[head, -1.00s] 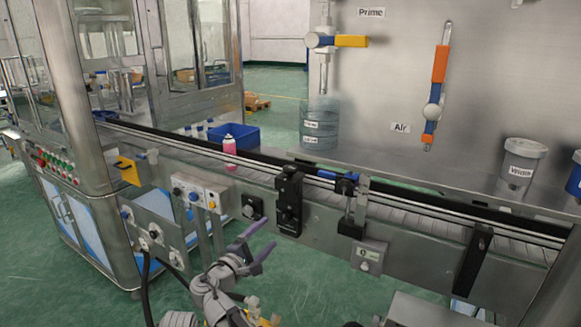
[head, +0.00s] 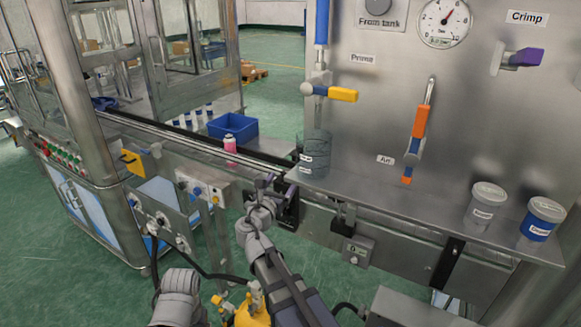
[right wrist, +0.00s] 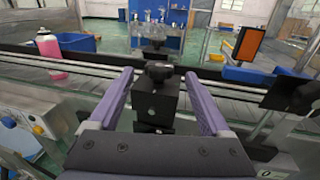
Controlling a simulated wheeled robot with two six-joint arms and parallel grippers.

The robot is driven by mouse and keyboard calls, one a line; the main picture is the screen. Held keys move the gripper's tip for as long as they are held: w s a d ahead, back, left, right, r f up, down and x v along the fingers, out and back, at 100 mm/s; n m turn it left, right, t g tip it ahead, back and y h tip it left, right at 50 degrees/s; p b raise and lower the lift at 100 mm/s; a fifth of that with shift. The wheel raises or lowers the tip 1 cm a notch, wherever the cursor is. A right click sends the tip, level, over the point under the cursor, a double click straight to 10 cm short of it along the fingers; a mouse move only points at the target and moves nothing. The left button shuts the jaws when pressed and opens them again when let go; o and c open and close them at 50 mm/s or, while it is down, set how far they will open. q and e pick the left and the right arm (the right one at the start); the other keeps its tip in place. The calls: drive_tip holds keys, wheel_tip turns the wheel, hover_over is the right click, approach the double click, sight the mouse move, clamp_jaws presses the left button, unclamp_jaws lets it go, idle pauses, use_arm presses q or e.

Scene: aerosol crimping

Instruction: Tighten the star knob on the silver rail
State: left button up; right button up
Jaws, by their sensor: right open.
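The star knob (right wrist: 159,70) is black and lobed. It sits on top of a black clamp block (right wrist: 156,103) beside the silver rail (right wrist: 90,70), in the middle of the right wrist view. My right gripper (right wrist: 159,78) is open, its two purple fingers one on each side of the knob, with gaps between. In the head view my right gripper (head: 266,183) is at the conveyor's front edge, and the black clamp block (head: 290,212) shows partly behind it. The knob cannot be made out there. My left gripper is not in view.
A pink can (head: 230,150) stands on the conveyor left of the clamp, near a blue bin (head: 233,127). A steel shelf (head: 400,200) with a clear beaker (head: 314,155) juts out on the right. A second black clamp (right wrist: 290,92) stands right of my fingers.

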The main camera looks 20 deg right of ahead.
drive_tip(key=shift+w+r, duration=0.1)
drive_tip(key=x, duration=0.7)
drive_tip(key=shift+w+d, duration=0.25)
drive_tip(key=shift+d, duration=0.05)
drive_tip(key=shift+c, duration=0.2)
clamp_jaws()
idle(0.3)
